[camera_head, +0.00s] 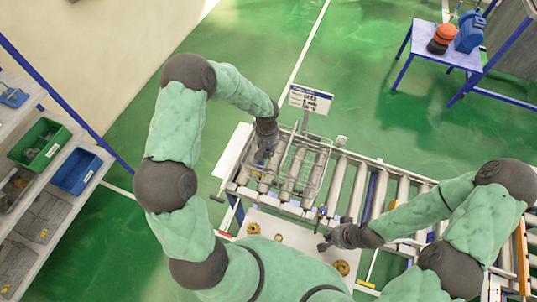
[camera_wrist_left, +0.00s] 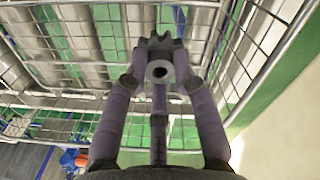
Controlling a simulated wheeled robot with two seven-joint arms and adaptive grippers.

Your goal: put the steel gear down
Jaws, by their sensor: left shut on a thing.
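The steel gear (camera_wrist_left: 160,56) is a grey toothed part with a round bored hub, seen in the left wrist view between my fingertips. My left gripper (camera_head: 265,152) is shut on it and holds it over the wire basket (camera_head: 323,172) on the roller conveyor, near the basket's left end. The wire mesh (camera_wrist_left: 75,97) surrounds the fingers in the left wrist view. I cannot tell whether the gear touches the basket. In the head view the gear is too small to make out. My right gripper (camera_head: 325,244) is low at the pale table's right side; its fingers are unclear.
The roller conveyor (camera_head: 405,189) runs right from the basket. A pale table (camera_head: 285,230) with several brass-coloured round parts (camera_head: 342,267) lies in front. A sign (camera_head: 310,100) stands behind the basket. Shelves at left hold a green bin (camera_head: 40,143) and a blue bin (camera_head: 76,172).

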